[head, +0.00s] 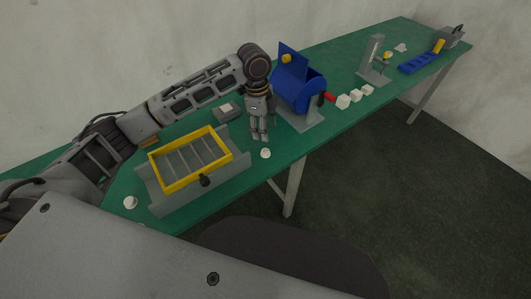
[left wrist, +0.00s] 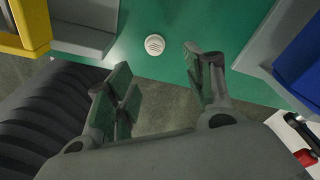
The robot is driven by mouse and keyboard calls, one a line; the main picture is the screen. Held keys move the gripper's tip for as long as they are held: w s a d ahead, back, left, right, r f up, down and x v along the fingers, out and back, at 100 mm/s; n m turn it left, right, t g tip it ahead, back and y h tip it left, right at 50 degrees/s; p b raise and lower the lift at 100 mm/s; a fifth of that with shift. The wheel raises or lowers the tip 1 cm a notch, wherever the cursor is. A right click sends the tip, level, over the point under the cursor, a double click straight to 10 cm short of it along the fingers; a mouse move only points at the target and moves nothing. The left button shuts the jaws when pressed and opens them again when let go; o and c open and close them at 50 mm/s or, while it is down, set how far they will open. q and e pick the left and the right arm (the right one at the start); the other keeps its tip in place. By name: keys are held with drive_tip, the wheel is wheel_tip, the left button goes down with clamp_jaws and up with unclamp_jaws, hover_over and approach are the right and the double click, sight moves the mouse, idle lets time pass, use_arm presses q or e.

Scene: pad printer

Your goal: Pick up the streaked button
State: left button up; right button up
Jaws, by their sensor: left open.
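A small round white button with grey streaks (left wrist: 154,44) lies on the green table in the left wrist view. In the head view it is the white button (head: 265,153) near the table's front edge. My left gripper (head: 260,138) points down over the table just behind the button. In the left wrist view the left gripper (left wrist: 160,68) is open and empty, and the button shows beyond the gap between its fingertips. My right gripper is not in view.
A yellow-framed sorting tray (head: 233,152) on a grey base stands left of the button. Another white button (head: 130,202) lies at the left. The green table (head: 340,70) ends close in front of the streaked button.

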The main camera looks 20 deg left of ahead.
sight(266, 149)
use_arm(q)
drive_tip(key=f, duration=0.3)
drive_tip(key=shift+d+f, duration=0.2)
drive_tip(key=shift+f, duration=0.1)
drive_tip(key=shift+d+f, duration=0.1)
drive_tip(key=shift+f, duration=0.65)
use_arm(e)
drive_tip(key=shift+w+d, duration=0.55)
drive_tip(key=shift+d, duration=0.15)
